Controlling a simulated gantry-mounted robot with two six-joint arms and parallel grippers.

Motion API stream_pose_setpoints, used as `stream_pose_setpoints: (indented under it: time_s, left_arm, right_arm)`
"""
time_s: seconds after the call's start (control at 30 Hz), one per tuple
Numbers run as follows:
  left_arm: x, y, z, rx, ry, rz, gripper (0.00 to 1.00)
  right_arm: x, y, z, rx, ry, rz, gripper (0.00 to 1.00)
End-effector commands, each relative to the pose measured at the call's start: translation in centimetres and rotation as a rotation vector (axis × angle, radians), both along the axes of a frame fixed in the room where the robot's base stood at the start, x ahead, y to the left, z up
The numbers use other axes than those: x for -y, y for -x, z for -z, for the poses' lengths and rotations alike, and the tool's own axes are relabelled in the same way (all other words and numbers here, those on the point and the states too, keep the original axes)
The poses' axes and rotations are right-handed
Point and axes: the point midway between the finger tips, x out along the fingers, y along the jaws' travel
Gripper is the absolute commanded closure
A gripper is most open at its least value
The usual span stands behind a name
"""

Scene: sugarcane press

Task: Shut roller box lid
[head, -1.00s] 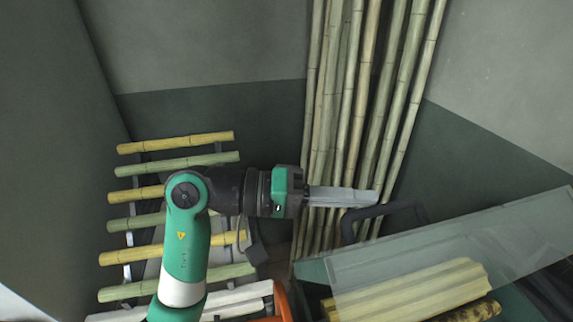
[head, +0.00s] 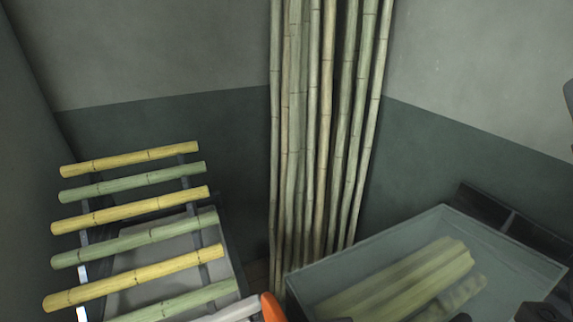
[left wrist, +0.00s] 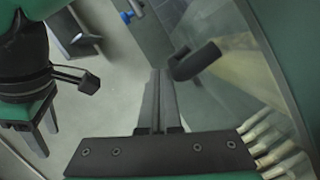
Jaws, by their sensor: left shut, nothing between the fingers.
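The roller box's clear lid (head: 345,258) is at the lower right of the head view, with yellow-green cane pieces showing through it. It appears to lie over the box, but I cannot tell whether it is fully seated. In the left wrist view, my left gripper (left wrist: 158,72) is shut and empty, its fingers side by side. The lid's black handle (left wrist: 196,62) is just right of the fingertips, and I cannot tell whether they touch. The clear panel curves along the right of that view.
A rack of yellow and green canes (head: 135,235) stands at the left of the head view. Tall bamboo poles (head: 325,130) lean in the corner behind the box. An orange part (head: 272,308) shows at the bottom edge.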

Motion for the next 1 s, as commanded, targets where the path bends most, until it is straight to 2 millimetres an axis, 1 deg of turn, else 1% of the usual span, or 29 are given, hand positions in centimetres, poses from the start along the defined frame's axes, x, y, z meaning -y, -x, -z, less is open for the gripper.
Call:
stream_pose_setpoints:
  time_s: [0.03,0.13,0.4,0.87,0.93,1.0]
  left_arm:
    - [0.2,0.4,0.9,-0.001,0.0,0.001,1.0]
    - [0.4,0.8,1.8,-0.002,-0.001,0.001,1.0]
    - [0.8,1.4,3.1,-0.001,-0.001,-0.001,1.0]
    - [0.8,1.5,3.3,-0.003,-0.002,0.001,1.0]
    - [0.8,1.4,3.2,-0.003,-0.003,0.0,1.0]
    - [0.8,1.4,2.6,-0.003,-0.003,0.0,1.0]
  right_arm:
    - [0.0,0.0,0.5,0.0,0.0,0.0,0.5]
    - [0.0,0.0,0.8,0.0,0.0,0.0,0.5]
    - [0.0,0.0,1.3,0.0,0.0,0.0,0.5]
    - [0.0,0.0,1.3,0.0,0.0,0.0,0.5]
    - [0.0,0.0,1.2,0.0,0.0,0.0,0.5]
    - [0.0,0.0,0.7,0.0,0.0,0.0,0.5]
